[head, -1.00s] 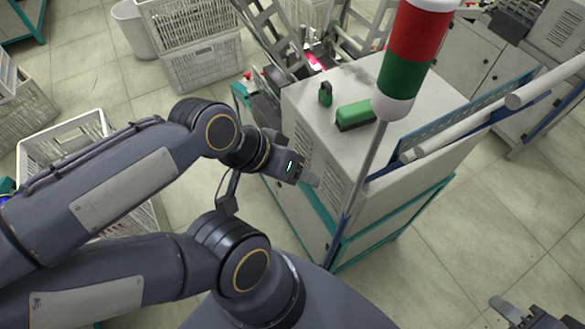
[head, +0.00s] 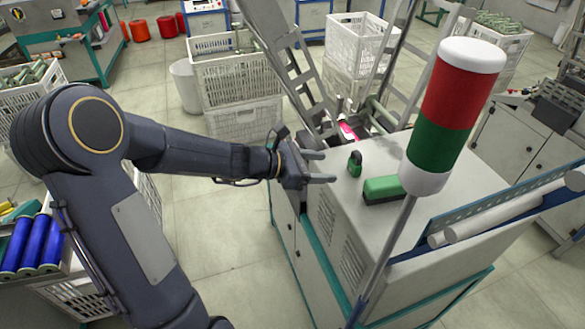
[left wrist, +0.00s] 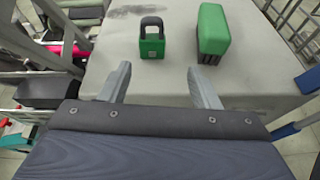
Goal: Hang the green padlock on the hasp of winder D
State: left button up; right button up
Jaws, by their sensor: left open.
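The green padlock (head: 355,164) with a dark shackle stands on the grey top of the machine cabinet (head: 440,168), near its left edge. It also shows in the left wrist view (left wrist: 152,45), upright, just beyond my fingertips. My left gripper (head: 328,167) is open and empty, to the left of the padlock and apart from it; its two fingers (left wrist: 160,80) point toward the padlock in the left wrist view. I cannot make out a hasp or a letter D in these frames. My right gripper is not in view now.
A green block-shaped object (head: 383,190) lies right of the padlock on the cabinet top. A red, green and white signal tower (head: 452,110) on a pole rises in front. Ladder-like metal frames (head: 308,85) stand behind. White crates (head: 238,80) and colored bobbins (head: 38,245) are at left.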

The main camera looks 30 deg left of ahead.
aim_at(351, 166)
pick_arm(q)
jog(key=shift+n, duration=0.5)
jog(key=b+x, duration=0.1)
jog(key=x, duration=0.1)
jog(key=b+x, duration=0.1)
jog(key=x, duration=0.2)
jog(key=a+b+x, duration=0.1)
jog(key=x, duration=0.1)
jog(key=shift+w+d+f, duration=0.15)
jog(key=shift+w+f, duration=0.2)
jog(key=shift+w, duration=0.1)
jog(key=shift+b+x, duration=0.4)
jog(key=shift+x, duration=0.5)
jog(key=shift+r, duration=0.1)
jog(key=c, duration=1.1)
notch_tip(351, 166, up, 5)
jog(key=p, duration=0.4)
jog(key=shift+r, duration=0.1)
